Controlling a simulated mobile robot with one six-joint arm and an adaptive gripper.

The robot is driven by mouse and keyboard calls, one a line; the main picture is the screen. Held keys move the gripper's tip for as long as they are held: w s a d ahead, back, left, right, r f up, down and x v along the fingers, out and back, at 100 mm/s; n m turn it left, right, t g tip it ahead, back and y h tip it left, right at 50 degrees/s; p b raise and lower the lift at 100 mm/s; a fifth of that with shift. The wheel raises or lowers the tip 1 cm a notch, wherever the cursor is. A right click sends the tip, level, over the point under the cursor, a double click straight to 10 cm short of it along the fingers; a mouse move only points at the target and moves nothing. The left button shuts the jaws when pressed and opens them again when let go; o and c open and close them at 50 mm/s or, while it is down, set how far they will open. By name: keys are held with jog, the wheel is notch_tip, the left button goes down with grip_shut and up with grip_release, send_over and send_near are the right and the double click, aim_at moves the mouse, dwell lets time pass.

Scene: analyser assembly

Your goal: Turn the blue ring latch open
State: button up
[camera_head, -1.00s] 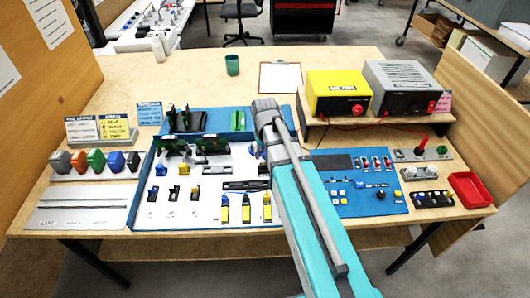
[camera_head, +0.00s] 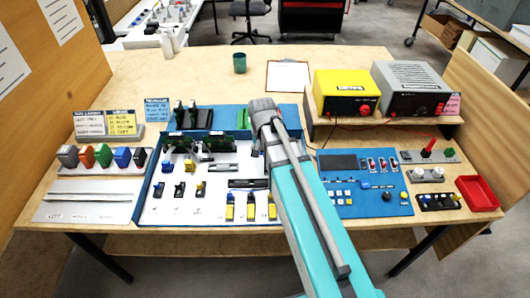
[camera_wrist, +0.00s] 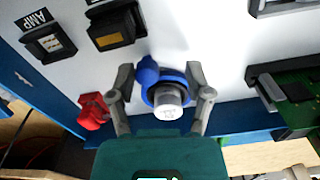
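The blue ring latch (camera_wrist: 177,79) shows in the wrist view as a blue collar with a rounded blue tab at its left. It sits around a silver cylinder (camera_wrist: 168,109) with a pale, marked end. My gripper (camera_wrist: 160,74) is open, with one finger on each side of the ring. The left finger is beside the tab, and the right finger is very close to the ring's right side. Whether either finger touches is unclear.
A red part (camera_wrist: 94,110) lies just left of the gripper. Black modules (camera_wrist: 116,30) are above it, and a green circuit board (camera_wrist: 295,100) is to the right. In the head view, a blue-edged tray (camera_head: 147,190) and a blue control panel (camera_head: 340,207) flank my arm.

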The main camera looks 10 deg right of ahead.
jog(key=a+m, duration=0.1)
jog(key=m, duration=0.1)
jog(key=w+a+m, duration=0.1)
jog(key=m, duration=0.2)
jog(key=shift+w, duration=0.15)
notch_tip(320, 180, up, 14)
jog(key=p, duration=1.4)
jog(key=s+d+r+n+p, duration=0.3)
jog(key=s+n, duration=0.6)
jog(key=s, duration=0.1)
jog(key=shift+s+r+n+p, duration=0.25)
jog(key=shift+s+n+p, duration=0.05)
jog(key=shift+n, duration=0.1)
jog(key=shift+c, duration=0.6)
